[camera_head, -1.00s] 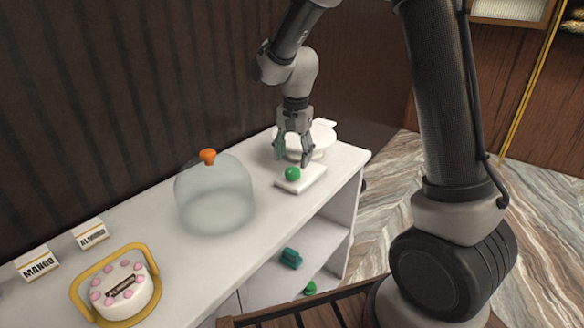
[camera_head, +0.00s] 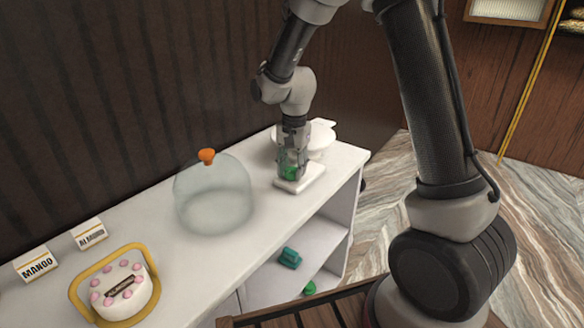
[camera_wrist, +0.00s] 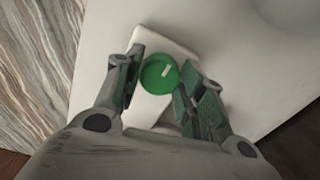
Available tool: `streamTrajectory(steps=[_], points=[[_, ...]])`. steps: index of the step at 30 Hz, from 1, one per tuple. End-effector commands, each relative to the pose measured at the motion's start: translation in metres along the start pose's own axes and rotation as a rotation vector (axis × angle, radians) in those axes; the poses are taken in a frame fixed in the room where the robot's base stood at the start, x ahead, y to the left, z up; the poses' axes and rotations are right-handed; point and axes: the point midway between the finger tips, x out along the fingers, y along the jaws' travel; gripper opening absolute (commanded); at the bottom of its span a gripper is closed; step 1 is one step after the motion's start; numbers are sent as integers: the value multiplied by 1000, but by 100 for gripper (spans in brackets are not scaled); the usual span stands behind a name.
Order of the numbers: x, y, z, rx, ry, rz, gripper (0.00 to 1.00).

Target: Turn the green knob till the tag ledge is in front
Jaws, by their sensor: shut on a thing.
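The green knob (camera_wrist: 157,76) is round with a pale mark on its top, and sits on a white block (camera_wrist: 172,45) on the counter. In the head view the knob (camera_head: 290,172) is partly hidden by my gripper (camera_head: 291,165), which points down over it at the right end of the counter. In the wrist view my gripper (camera_wrist: 156,88) has its fingers on both sides of the knob and is shut on it. Behind the block stands a white round stand (camera_head: 318,140) with a flat piece jutting from its far right side; I cannot tell whether this is the tag ledge.
A clear dome (camera_head: 213,196) with an orange handle stands left of the block. Further left are a pink-dotted cake (camera_head: 128,290) in a yellow hoop, a MANGO card (camera_head: 36,265) and an ALMOND card (camera_head: 90,234). A teal item (camera_head: 290,258) lies on the lower shelf.

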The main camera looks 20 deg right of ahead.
Motion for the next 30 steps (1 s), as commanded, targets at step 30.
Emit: streamTrajectory(steps=[30], points=[[-1, 0, -2, -677, -27, 0, 16]])
